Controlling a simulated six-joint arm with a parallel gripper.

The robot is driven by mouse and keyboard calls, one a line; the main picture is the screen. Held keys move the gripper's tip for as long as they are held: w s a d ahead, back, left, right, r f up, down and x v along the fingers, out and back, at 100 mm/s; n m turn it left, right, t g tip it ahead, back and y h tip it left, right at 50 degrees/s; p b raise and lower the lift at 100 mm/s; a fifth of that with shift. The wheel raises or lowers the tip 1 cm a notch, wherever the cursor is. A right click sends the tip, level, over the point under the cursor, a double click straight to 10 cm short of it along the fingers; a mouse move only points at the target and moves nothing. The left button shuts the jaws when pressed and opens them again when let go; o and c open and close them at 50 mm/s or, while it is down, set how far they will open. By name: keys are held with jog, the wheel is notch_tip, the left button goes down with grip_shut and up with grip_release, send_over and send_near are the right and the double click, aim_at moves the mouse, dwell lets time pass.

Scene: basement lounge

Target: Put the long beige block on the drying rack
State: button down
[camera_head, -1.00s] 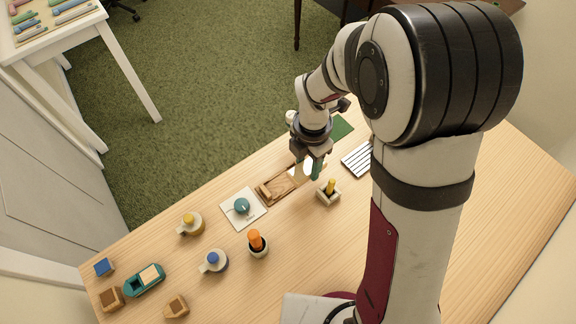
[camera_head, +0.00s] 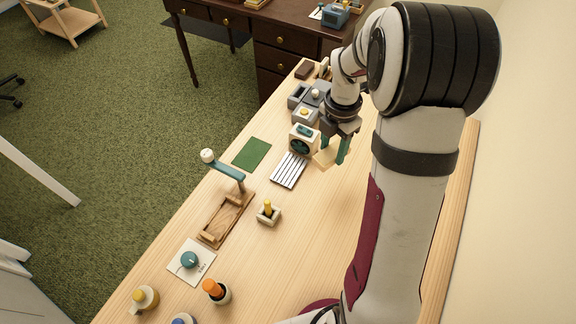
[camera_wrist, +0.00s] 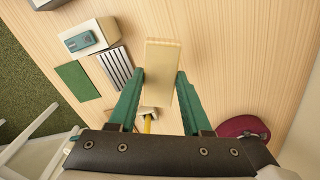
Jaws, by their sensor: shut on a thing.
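The long beige block (camera_wrist: 162,60) is between my gripper's teal fingers in the wrist view, extending out past the fingertips. It also shows pale beside the fingers in the head view (camera_head: 323,158). My gripper (camera_head: 335,152) is shut on it; its fingers also show in the wrist view (camera_wrist: 161,80). I cannot tell whether the block touches the tabletop. A white slatted rack (camera_head: 289,170), which looks like the drying rack, lies on the table just left of the block. In the wrist view the rack (camera_wrist: 116,70) is also left of the block, apart from it.
A green mat (camera_head: 251,152) lies left of the rack. Nearer are a wooden tray (camera_head: 211,232) with a teal lever and a small holder (camera_head: 268,217) with a yellow peg. Grey containers (camera_head: 304,117) stand farther back.

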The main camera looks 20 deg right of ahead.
send_over(289, 169)
notch_tip(289, 169, down, 6)
jog(key=shift+d+f, duration=0.1)
notch_tip(289, 169, down, 3)
jog(key=shift+f, duration=0.5)
jog(key=shift+c, duration=1.7)
grip_release()
jog(key=shift+f, duration=0.1)
